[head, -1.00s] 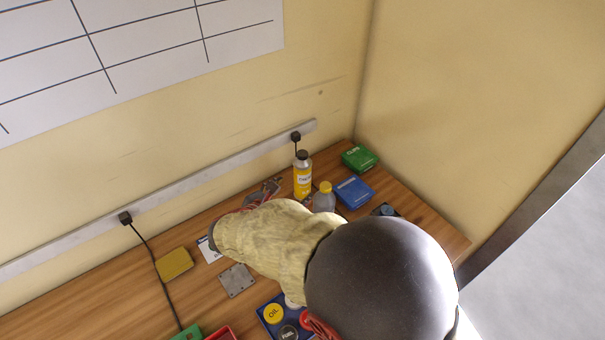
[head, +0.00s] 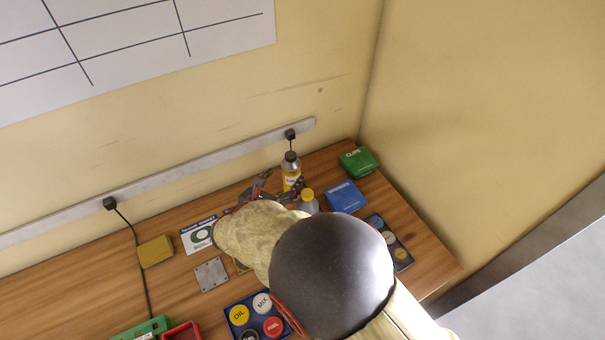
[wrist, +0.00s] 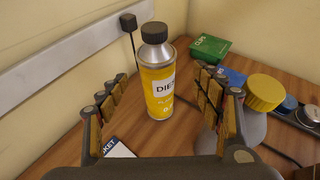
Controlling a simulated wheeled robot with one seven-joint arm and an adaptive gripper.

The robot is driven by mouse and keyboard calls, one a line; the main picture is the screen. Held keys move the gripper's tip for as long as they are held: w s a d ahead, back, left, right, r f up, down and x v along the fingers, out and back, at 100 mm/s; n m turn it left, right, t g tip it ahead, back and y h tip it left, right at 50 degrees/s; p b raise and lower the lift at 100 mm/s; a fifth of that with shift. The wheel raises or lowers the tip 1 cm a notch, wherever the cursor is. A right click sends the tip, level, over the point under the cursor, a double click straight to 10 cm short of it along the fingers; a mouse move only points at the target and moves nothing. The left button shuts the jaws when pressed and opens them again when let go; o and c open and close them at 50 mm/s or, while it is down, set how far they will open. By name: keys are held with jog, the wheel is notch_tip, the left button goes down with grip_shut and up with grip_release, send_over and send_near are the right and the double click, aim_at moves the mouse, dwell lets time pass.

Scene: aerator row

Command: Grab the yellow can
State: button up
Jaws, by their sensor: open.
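The yellow can (wrist: 158,90) stands upright on the wooden bench, with a grey shoulder, a black cap and a label reading "DIE…". In the wrist view it is ahead of my gripper (wrist: 160,112), between the lines of the two open fingers, with bare wood showing on both sides of it. I cannot tell exactly how far the fingertips reach along it. In the head view the can (head: 291,172) stands near the wall, its lower part partly hidden by my gripper (head: 278,188). My gripper is open and empty.
A grey bottle with a yellow cap (wrist: 264,93) is close beside my right finger. A blue box (head: 346,196) and a green box (head: 359,161) lie to the right. A wall rail (head: 240,148) runs behind. Bare wood (head: 400,215) shows at right.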

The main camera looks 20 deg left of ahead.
aim_at(291, 168)
jog(key=x, duration=0.5)
jog(key=b+x, duration=0.1)
jog(key=x, duration=0.1)
jog(key=shift+w+a+f, duration=0.1)
jog(key=shift+w+a, duration=0.15)
jog(key=shift+w, duration=0.05)
jog(key=c, duration=1.4)
